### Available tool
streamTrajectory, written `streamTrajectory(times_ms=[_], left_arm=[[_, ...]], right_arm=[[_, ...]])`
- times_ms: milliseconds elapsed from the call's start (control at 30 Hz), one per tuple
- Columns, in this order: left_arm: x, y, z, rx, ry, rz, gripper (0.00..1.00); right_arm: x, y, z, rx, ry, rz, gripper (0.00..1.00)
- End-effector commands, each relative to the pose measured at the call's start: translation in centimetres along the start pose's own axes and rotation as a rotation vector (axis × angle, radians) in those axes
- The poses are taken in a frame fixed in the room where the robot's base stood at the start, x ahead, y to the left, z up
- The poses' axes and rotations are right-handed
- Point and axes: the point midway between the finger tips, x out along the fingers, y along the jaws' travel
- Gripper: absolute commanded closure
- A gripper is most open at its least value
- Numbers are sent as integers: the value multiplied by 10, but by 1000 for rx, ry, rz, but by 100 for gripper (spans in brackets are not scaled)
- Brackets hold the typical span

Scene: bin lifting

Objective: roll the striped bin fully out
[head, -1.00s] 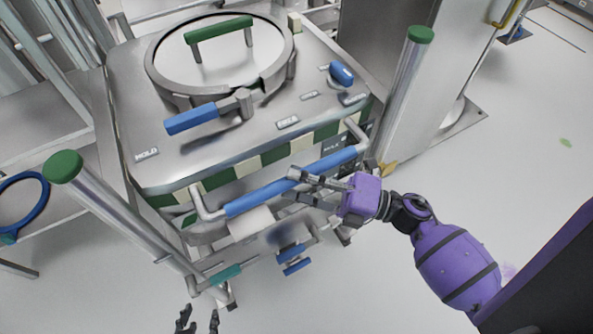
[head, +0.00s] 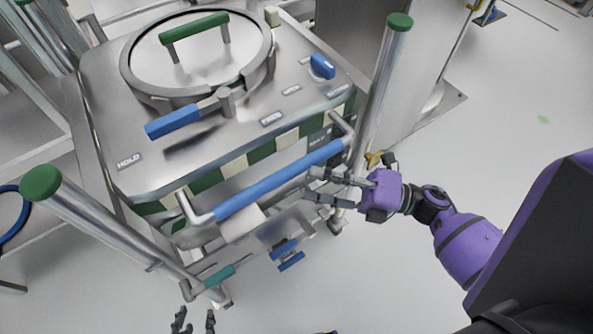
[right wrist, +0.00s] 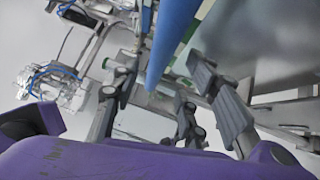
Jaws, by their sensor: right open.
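The striped bin (head: 98,100) is a steel box with a green and cream checked band, a round lid with a green handle, and a blue push bar (head: 270,188) across its front. It stands between two steel posts with green caps. My right gripper (head: 307,187) is open, its fingertips just in front of the bar's right half; I cannot tell whether they touch it. In the right wrist view the blue bar (right wrist: 172,42) shows between the spread fingers. My left gripper (head: 196,319) is open and empty at the bottom edge, below the bar; its arm is out of view.
The left post (head: 100,222) and right post (head: 382,85) flank the bin. A blue pedal (head: 287,254) and a teal grip (head: 219,277) sit low at the front. A steel cabinet stands behind the right post.

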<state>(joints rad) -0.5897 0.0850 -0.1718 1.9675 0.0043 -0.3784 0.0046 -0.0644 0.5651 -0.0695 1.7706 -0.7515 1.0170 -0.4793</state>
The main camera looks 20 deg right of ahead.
Motion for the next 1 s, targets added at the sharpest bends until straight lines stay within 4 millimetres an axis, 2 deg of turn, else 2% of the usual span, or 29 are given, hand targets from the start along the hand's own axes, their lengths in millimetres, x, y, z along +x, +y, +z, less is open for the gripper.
streamTrajectory(times_ms=[100,300,867,1000], left_arm=[[0,0,0,0,0,0,62],[0,0,0,-1,0,0,62],[0,1,0,-1,0,1,62],[0,1,-3,-1,4,1,62]], right_arm=[[-22,0,0,2,-1,-2,59],[-40,0,0,1,-1,0,59],[-42,1,0,0,-1,1,59],[-40,-2,4,61,-79,9,59]])
